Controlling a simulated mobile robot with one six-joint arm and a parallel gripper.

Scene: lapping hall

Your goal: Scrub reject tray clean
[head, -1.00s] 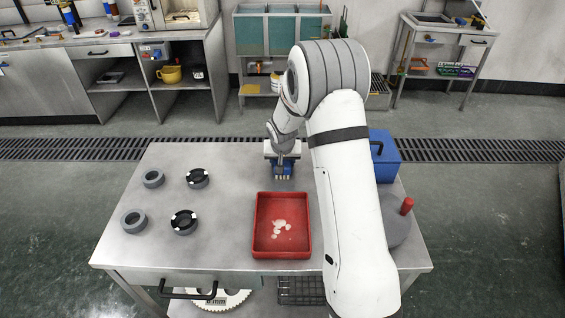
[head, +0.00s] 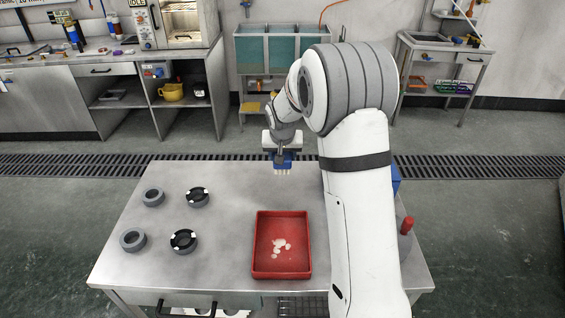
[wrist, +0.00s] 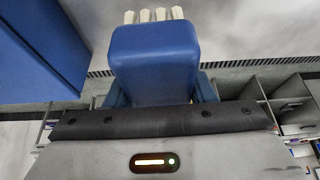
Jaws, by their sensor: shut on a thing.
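The red reject tray (head: 259,262) lies flat on the steel table, right of its middle, with several whitish patches (head: 281,246) on its floor. My gripper (head: 283,157) is above the table behind the tray, shut on a blue brush with pale bristle tufts (head: 283,169). The bristles point down and are clear of the tray. In the wrist view the blue brush body (wrist: 154,62) fills the middle, between my fingers, with its pale tufts (wrist: 153,15) at the top edge.
Several grey rings (head: 184,241) stand on the left of the steel table (head: 225,200). A blue box (head: 396,178) and a red-handled grey thing (head: 406,226) are partly hidden behind my arm. The table between rings and tray is clear.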

